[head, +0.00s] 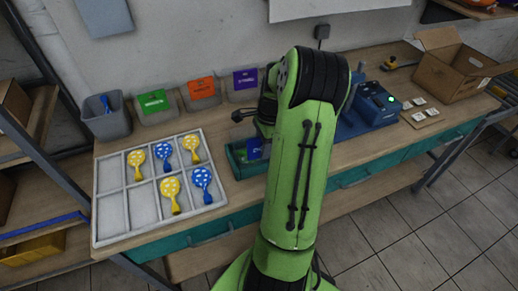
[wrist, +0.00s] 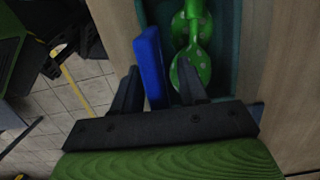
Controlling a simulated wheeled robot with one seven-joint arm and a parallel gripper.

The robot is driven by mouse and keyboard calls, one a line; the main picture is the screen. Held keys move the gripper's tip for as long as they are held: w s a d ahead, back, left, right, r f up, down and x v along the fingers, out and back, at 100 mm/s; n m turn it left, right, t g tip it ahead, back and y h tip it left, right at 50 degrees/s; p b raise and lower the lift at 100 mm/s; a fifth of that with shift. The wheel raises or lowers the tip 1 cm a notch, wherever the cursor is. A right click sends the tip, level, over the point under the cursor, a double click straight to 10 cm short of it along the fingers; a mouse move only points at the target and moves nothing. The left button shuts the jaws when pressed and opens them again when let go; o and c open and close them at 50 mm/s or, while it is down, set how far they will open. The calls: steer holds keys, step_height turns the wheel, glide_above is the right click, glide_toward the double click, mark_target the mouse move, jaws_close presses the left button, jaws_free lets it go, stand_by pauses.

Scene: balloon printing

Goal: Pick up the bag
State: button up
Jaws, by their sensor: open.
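A blue, flat packet (head: 254,148), which looks like the bag, stands at the teal tray (head: 237,168), partly hidden behind my arm in the head view. In the wrist view the blue packet (wrist: 152,62) shows nearly edge-on between the two dark fingers of my gripper (wrist: 157,85). Green spotted balloons (wrist: 192,45) lie in the teal tray just right of the packet.
A white divided tray (head: 112,218) with yellow and blue spotted balloons lies left. Bins with green (head: 153,100), orange (head: 202,88) and purple (head: 245,79) packets stand along the wall. A blue machine (head: 372,105) and a cardboard box (head: 447,72) are right.

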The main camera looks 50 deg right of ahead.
jaws_close()
steer(key=shift+r, duration=0.1)
